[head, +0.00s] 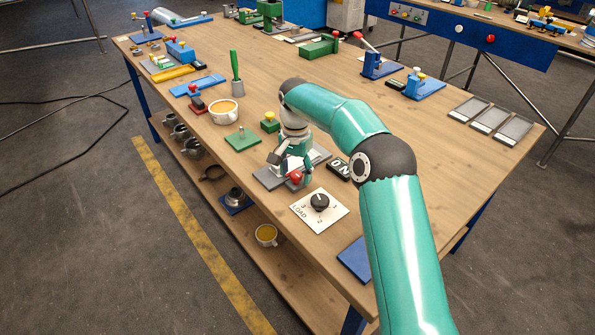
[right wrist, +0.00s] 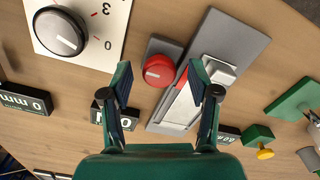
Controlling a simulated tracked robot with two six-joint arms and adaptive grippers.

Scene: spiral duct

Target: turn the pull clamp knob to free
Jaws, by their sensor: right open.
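A round red knob (right wrist: 158,71) with a pale line across its face sits on a small dark grey base in the right wrist view. It also shows in the head view (head: 295,177). Beside it, a light metal slide or bar (right wrist: 182,107) lies on a long grey plate (right wrist: 234,42), with a red strip at its edge. My right gripper (right wrist: 161,76) is open and empty. Its fingers appear on either side of the red knob in the wrist view; I cannot tell how far above it they are. In the head view the gripper (head: 288,157) covers much of the plate. My left gripper is not in view.
A white LOAD dial plate (head: 329,215) with a black knob (head: 320,201) lies nearby. A black label block (head: 340,169) is close on the right. A green block with a yellow knob (head: 270,122), a green plate (head: 242,138) and a cup (head: 223,111) stand behind.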

